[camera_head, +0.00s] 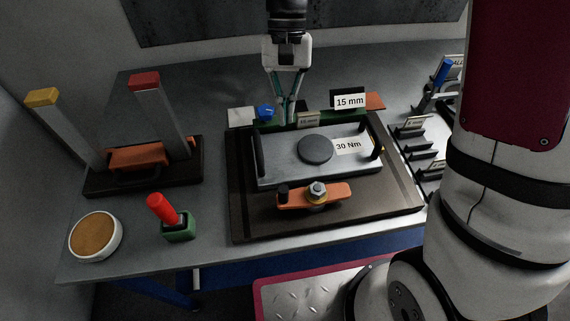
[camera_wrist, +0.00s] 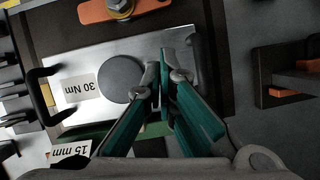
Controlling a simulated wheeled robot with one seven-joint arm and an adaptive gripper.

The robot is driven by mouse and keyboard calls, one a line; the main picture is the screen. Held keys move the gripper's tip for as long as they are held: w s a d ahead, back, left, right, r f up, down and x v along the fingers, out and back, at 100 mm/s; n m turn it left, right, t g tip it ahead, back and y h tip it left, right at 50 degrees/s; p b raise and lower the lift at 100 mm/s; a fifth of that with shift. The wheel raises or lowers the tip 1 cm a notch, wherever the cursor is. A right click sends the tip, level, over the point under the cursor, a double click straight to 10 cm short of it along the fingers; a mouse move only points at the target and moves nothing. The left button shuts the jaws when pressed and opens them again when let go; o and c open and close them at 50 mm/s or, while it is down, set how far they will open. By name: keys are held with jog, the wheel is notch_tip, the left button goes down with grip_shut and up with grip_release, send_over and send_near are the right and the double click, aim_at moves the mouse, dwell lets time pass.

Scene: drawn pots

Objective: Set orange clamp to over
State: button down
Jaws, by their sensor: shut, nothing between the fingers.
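An orange clamp (camera_head: 313,195) with a hex nut on a yellow washer and a black knob at its left end lies at the front of the dark base plate (camera_head: 238,206). It lies along the front edge of the grey metal plate (camera_head: 280,167); I cannot tell whether it overlaps that plate. In the wrist view the orange clamp (camera_wrist: 142,7) is cut by the top edge. My gripper (camera_head: 291,119) is shut and empty, pointing down at the back edge of the grey plate. In the wrist view its fingertips (camera_wrist: 161,62) are beside the round dark disc (camera_wrist: 121,79).
A blue knob (camera_head: 265,112) and a "15 mm" sign (camera_head: 350,101) stand near my gripper. Black handles rise at both plate ends. At left are a two-post fixture (camera_head: 150,180), a red-handled tool (camera_head: 162,208) and a round cork-coloured dish (camera_head: 96,235). Black racks (camera_head: 425,153) stand right.

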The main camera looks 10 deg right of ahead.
jog(key=p+x, duration=0.1)
jog(key=x, duration=0.4)
jog(key=p+x, duration=0.1)
jog(key=x, duration=0.4)
jog(key=shift+s, duration=0.3)
jog(key=shift+s+a+r+p, duration=0.15)
jog(key=shift+s+p, duration=0.1)
jog(key=shift+s, duration=0.35)
jog(key=shift+s+a+f+p, duration=0.1)
jog(key=shift+s+p, duration=0.15)
jog(key=shift+s, duration=0.4)
jog(key=shift+s+a, duration=0.1)
jog(key=shift+s, duration=0.35)
